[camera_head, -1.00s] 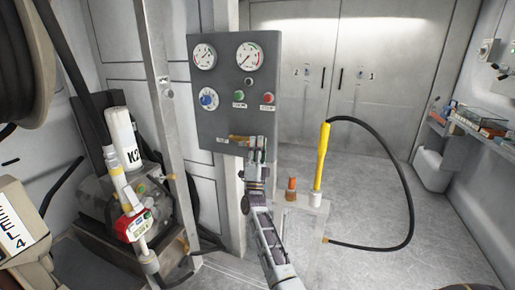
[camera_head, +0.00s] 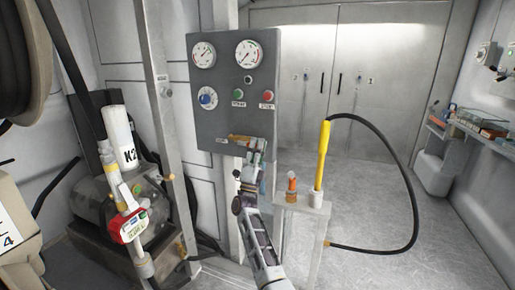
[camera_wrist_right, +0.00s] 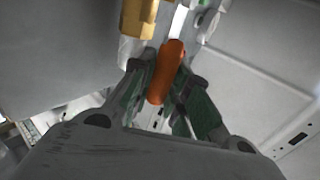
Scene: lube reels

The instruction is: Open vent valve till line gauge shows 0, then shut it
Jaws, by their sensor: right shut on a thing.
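The vent valve (camera_head: 240,138) sits at the lower edge of the grey panel, with a brass body (camera_wrist_right: 137,18) and an orange lever. In the right wrist view the orange lever (camera_wrist_right: 167,70) lies between the fingers of my right gripper (camera_wrist_right: 163,98), which is shut on it. In the head view this gripper (camera_head: 254,156) is just below the panel. Two round white gauges, a left one (camera_head: 203,54) and a right one (camera_head: 248,54), are at the panel's top. Their labels and exact readings are too small to read. My left gripper is out of view.
The grey panel (camera_head: 225,100) also carries a blue dial (camera_head: 208,98), a green button (camera_head: 238,94) and a red button (camera_head: 267,96). A yellow tool (camera_head: 322,155) with a black hose stands right of my arm. Open floor (camera_head: 370,185) lies beyond.

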